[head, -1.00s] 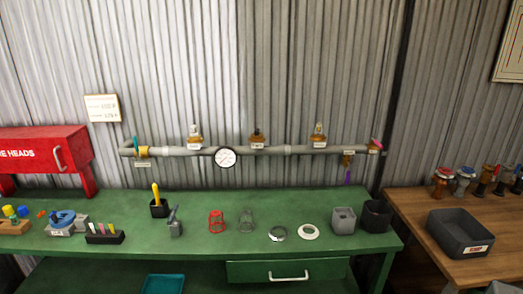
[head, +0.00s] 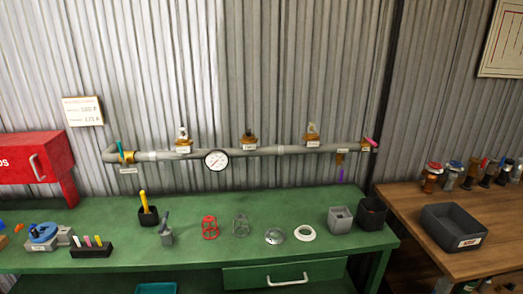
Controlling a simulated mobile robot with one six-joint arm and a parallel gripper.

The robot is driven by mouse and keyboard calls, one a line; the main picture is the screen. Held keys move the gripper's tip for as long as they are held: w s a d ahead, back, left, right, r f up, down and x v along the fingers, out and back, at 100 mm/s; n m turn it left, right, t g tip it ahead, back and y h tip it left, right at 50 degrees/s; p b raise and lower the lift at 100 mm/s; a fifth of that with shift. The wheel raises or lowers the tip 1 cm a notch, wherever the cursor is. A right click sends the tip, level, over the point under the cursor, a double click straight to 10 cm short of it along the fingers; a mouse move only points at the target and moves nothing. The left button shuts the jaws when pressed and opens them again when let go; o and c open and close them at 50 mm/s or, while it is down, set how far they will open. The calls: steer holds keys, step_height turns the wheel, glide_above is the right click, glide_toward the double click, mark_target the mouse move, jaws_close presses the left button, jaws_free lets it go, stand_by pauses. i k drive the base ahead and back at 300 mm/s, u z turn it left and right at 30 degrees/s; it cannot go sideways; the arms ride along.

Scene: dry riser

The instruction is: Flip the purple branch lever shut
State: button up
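In the head view, the purple lever (head: 340,175) hangs straight down below a small brass branch valve (head: 340,159) near the right end of the grey pipe (head: 280,150). A label plate sits just above that valve. A pink lever (head: 370,141) is on the brass valve at the pipe's right end, tilted. A teal lever (head: 120,148) stands up on the brass valve at the left end. My gripper is not in view.
A round gauge (head: 216,160) hangs on the pipe. The green bench (head: 200,255) below holds cups, wire cages, rings and a grey block. A red cabinet (head: 30,158) is at left. A wooden table (head: 405,205) with a dark bin (head: 453,228) is at right.

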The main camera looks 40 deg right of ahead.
mark_target(342, 173)
steer(key=z, duration=0.75)
steer(key=k, duration=1)
steer(key=u, duration=0.05)
steer(key=i, duration=0.75)
steer(key=z, duration=0.1)
